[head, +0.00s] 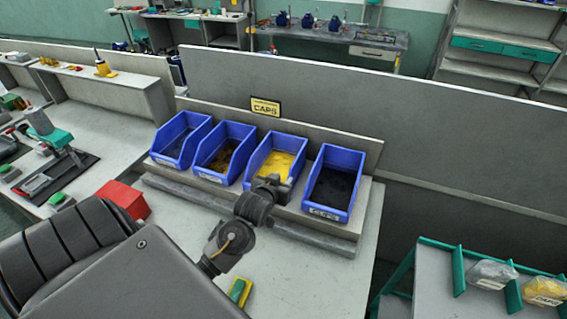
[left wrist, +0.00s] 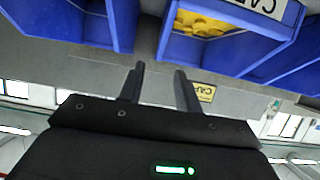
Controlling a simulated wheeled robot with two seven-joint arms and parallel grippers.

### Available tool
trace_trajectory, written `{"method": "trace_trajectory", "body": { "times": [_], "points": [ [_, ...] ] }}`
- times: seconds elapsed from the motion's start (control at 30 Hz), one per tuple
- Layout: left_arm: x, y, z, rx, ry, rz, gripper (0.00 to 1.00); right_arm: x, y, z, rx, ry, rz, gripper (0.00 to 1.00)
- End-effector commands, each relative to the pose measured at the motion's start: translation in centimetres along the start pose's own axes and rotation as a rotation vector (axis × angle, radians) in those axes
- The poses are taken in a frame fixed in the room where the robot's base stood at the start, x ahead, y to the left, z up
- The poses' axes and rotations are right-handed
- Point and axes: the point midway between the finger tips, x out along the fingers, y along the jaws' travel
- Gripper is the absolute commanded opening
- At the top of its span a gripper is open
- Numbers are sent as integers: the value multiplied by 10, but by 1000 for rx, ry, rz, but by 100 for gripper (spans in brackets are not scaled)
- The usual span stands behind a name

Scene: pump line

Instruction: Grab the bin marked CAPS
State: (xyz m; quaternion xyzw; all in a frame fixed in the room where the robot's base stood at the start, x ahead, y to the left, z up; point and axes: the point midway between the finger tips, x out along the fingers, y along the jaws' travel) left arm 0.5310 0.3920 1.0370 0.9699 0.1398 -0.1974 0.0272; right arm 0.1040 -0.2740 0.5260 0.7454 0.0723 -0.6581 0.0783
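A blue bin holding yellow parts (head: 277,162) stands third from the left in a row of blue bins. A yellow sign reading CAPS (head: 265,106) is on the panel behind the row. In the left wrist view, upside down, the bin with yellow parts (left wrist: 225,41) carries a white label starting "CAP", cut off by the frame edge. My left gripper (head: 272,184) is at the front of this bin, hiding its lower front. In the left wrist view its two fingers (left wrist: 160,80) are apart with nothing between them. My right gripper is not in view.
Blue bins stand close on both sides: one with dark contents (head: 333,187) on the right, one with brownish contents (head: 222,156) on the left. A grey ledge (head: 300,222) runs under them. A red box (head: 122,200) and a yellow-green block (head: 239,291) are on the table.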

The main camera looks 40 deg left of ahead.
Motion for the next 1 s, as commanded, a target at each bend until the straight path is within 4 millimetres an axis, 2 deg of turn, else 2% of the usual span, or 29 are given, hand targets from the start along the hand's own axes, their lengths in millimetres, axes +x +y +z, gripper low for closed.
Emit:
{"method": "trace_trajectory", "body": {
  "times": [0.2,0.33,0.43,0.5,0.7,0.87,1.0],
  "points": [
    [0,-11,0,-6,2,-18,34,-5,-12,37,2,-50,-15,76],
    [16,-15,0,-6,1,-25,34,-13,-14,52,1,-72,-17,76],
    [32,-16,0,-8,0,-26,34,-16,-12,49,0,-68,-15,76],
    [41,-15,0,-8,0,-25,34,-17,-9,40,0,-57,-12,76],
    [52,-14,1,-8,0,-22,34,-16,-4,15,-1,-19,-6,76],
    [57,-12,-2,-8,0,-20,34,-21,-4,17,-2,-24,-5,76],
    [73,-8,-6,-8,-1,-21,34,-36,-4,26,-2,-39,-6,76]
  ]
}}
